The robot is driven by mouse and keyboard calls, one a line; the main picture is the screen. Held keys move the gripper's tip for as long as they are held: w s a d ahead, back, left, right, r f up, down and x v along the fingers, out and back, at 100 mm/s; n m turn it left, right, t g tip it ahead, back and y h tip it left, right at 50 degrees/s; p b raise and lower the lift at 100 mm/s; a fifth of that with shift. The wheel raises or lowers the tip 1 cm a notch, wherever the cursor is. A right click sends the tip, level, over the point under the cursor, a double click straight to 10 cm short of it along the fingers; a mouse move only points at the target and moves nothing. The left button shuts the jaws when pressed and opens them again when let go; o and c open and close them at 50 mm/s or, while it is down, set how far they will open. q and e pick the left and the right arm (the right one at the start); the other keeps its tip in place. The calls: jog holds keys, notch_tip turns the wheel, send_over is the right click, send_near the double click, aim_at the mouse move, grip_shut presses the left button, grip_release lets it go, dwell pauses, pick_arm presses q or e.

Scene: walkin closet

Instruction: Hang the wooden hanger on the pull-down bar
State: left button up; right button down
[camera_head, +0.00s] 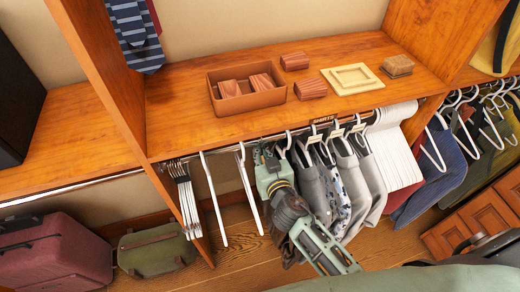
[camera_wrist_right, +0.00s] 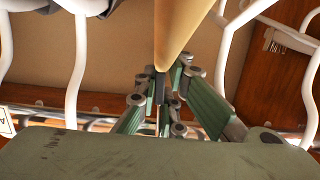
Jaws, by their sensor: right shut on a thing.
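My right gripper (camera_head: 268,160) is raised at the clothes bar (camera_head: 222,149) under the shelf's front edge, between white hangers and grey shirts. In the right wrist view the fingers (camera_wrist_right: 165,85) are shut on a tan wooden piece, the wooden hanger (camera_wrist_right: 178,28), which extends upward out of the frame. Its hook and far end are not visible, and in the head view my gripper and arm hide it. A shiny bar (camera_wrist_right: 85,122) crosses low in the wrist view behind the gripper. I cannot tell whether the hanger touches the bar. My left gripper is not in view.
Empty white hangers (camera_head: 212,195) hang left of my gripper; shirts (camera_head: 345,175) hang close on its right. The shelf (camera_head: 190,100) above holds an open box (camera_head: 222,103), wooden blocks and a tray (camera_head: 353,78). White hangers (camera_wrist_right: 75,60) flank the gripper in the wrist view.

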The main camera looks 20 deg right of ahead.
jog(key=shift+s+f, duration=0.1)
jog(key=shift+s, duration=0.5)
jog(key=s+b, duration=0.1)
jog(key=s, duration=0.3)
jog(key=shift+s+d, duration=0.15)
jog(key=s+b, duration=0.1)
jog(key=s, duration=0.3)
jog(key=shift+s+b, duration=0.1)
jog(key=shift+b, duration=0.2)
jog(key=s+b, duration=0.1)
jog(key=s, duration=0.3)
jog(key=shift+d+b, duration=0.1)
jog(key=shift+b, duration=0.2)
jog(key=s+b, duration=0.2)
jog(key=s, duration=0.1)
jog(key=s+b, duration=0.2)
jog(key=s, duration=0.2)
jog(key=shift+d+f, duration=0.15)
jog(key=s+b, duration=0.2)
jog(key=s, duration=0.1)
jog(key=s+b, duration=0.1)
jog(key=shift+s+r, duration=0.15)
jog(key=shift+r, duration=0.15)
